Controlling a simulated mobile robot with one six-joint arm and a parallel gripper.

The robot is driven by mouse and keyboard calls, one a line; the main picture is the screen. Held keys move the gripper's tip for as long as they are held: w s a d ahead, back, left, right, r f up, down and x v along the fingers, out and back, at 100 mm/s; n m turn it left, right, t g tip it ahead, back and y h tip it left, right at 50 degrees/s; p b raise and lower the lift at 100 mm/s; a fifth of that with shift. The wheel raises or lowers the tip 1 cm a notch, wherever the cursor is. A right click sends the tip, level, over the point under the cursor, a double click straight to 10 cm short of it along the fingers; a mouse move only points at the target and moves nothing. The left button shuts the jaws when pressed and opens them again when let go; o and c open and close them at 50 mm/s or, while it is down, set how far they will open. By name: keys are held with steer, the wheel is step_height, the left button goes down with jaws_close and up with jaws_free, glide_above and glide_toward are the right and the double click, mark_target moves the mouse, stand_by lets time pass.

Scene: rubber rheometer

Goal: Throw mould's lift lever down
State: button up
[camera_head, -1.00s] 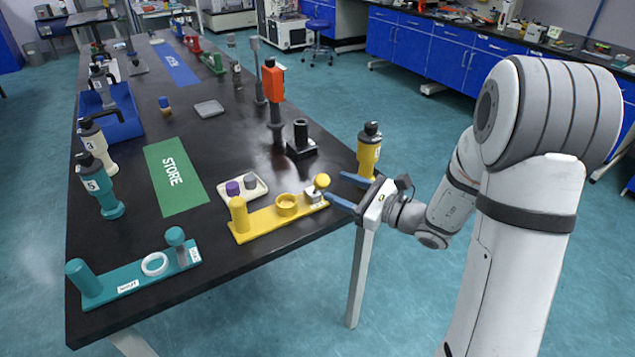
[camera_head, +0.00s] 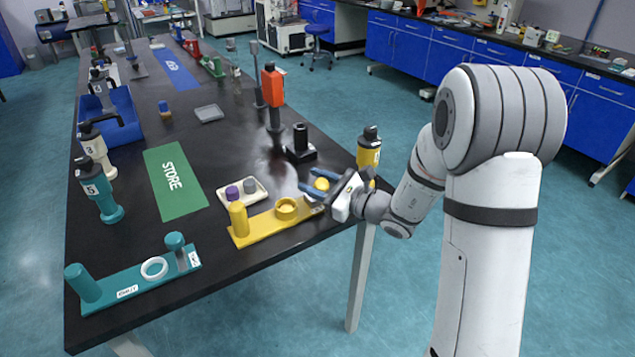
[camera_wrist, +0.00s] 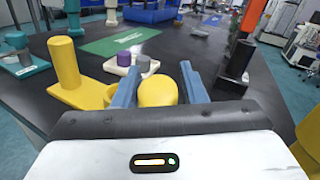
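The yellow mould (camera_head: 262,225) is a long base at the table's near right edge, with a tall yellow post (camera_head: 239,218) at its left end and a ring (camera_head: 286,208) in the middle. A lever with a round yellow knob (camera_head: 321,184) stands at its right end. My gripper (camera_head: 306,178) is open, its blue fingers on either side of the knob. In the wrist view the knob (camera_wrist: 158,92) sits between the fingers, with a gap on each side. The lever below the knob is mostly hidden by my gripper.
A yellow bottle-like tool (camera_head: 368,150) stands close behind my gripper. A black stand (camera_head: 300,148) and a tray (camera_head: 254,192) with purple and grey pieces are nearby. A similar teal mould (camera_head: 130,282) lies at the left. The green STORE mat (camera_head: 190,196) is clear.

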jaws_close()
steer(key=shift+d, duration=0.15)
steer(key=shift+w+r+p, duration=0.15)
steer(key=shift+p, duration=0.15)
